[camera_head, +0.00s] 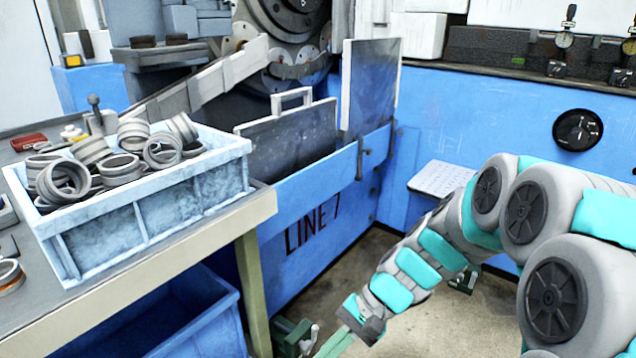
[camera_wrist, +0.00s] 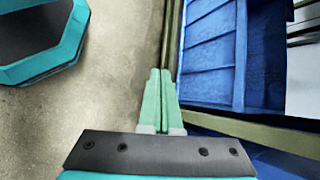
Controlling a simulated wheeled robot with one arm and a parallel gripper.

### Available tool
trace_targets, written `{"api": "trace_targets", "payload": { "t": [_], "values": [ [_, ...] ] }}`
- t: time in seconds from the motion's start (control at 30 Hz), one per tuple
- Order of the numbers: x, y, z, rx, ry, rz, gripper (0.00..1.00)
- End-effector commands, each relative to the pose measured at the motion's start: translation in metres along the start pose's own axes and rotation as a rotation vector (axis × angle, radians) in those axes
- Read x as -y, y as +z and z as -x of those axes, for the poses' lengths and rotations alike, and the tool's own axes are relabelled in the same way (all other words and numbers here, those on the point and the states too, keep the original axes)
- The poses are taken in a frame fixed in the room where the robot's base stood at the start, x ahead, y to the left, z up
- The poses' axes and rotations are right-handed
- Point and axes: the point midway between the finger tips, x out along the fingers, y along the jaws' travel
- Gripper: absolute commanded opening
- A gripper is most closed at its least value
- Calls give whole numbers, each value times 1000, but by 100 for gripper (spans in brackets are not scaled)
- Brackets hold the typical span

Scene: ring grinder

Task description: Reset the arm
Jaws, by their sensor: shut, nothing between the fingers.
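My gripper (camera_head: 335,343) hangs low at the end of my grey and teal arm, at the bottom middle of the head view. It is to the right of the table leg and below the tabletop. In the wrist view, the gripper's two green fingers (camera_wrist: 157,100) lie side by side, shut and empty. They point over the concrete floor, close to a blue container at the right of that view. The fingertips are partly cut off by the bottom edge in the head view.
A blue crate (camera_head: 150,222) of metal rings stands on the table (camera_head: 262,203) at left. A blue bin (camera_head: 200,325) sits below it. The blue LINE 7 machine (camera_head: 320,235) stands behind my gripper. Bare floor (camera_head: 500,315) shows under my arm.

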Motion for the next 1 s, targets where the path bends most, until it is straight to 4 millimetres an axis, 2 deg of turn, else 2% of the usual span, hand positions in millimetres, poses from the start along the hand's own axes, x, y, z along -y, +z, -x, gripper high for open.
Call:
{"api": "trace_targets", "payload": {
  "t": [0.03,0.1,0.5,0.8,1.0],
  "values": [
    [-5,15,6,-15,39,37,0],
    [-16,32,12,-34,96,83,0],
    [-93,109,57,-167,428,298,0],
    [-145,142,92,-262,623,378,0],
    [-157,148,100,-283,665,392,0]
  ]
}}
